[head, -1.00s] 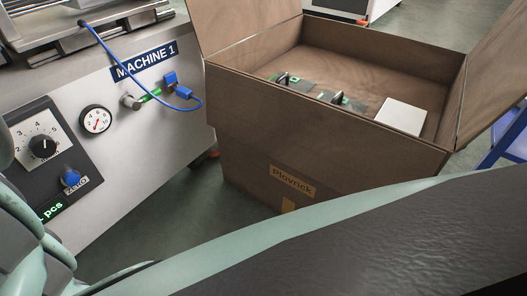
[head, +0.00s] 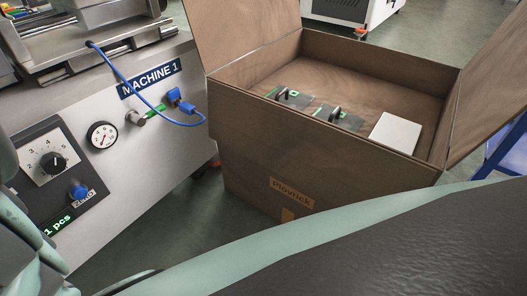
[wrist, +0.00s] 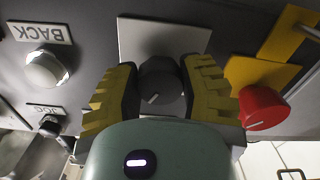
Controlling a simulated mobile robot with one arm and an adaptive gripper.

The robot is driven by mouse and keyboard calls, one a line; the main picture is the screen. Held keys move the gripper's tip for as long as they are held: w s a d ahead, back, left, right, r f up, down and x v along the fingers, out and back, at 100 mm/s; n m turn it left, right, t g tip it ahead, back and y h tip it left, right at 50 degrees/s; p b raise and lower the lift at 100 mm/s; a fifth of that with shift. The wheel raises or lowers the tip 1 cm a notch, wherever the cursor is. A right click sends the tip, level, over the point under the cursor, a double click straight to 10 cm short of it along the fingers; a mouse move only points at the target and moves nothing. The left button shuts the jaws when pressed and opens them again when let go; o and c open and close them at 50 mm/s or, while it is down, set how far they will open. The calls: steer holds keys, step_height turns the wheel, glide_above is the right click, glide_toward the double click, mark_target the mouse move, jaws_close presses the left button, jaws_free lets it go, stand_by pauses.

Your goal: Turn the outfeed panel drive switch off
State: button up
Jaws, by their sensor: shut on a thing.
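In the wrist view, a dark round knob (wrist: 160,82) with a pale pointer line stands on a grey panel, in front of a light plate (wrist: 165,38). The line points down and to the left. My gripper (wrist: 160,88) has its two yellow fingers shut on this knob, one on each side. No lettering for this knob can be read, so I cannot tell its setting by name. My gripper is not in the head view.
A white BACK button (wrist: 45,68) and a dark JOG button (wrist: 50,125) are at left. The head view shows MACHINE 1 (head: 180,150) and an open brown box (head: 240,150).

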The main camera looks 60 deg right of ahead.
steer(key=shift+d+f+n, duration=0.2)
steer(key=shift+n, duration=0.4)
stand_by(0.3)
steer(key=shift+a+n+p, duration=0.15)
steer(key=shift+n+p, duration=0.15)
steer(key=shift+n, duration=0.8)
steer(key=n+b, duration=0.1)
steer(key=n, duration=0.3)
steer(key=shift+f+n, duration=0.1)
steer(key=shift+n, duration=0.2)
steer(key=n+b, duration=0.1)
steer(key=n, duration=0.5)
steer(key=shift+r+b, duration=0.2)
steer(key=shift+b, duration=0.15)
steer(key=shift+r+n, duration=0.1)
steer(key=shift+n, duration=0.3)
steer(key=o, duration=1.1)
steer(key=shift+o, duration=0.5)
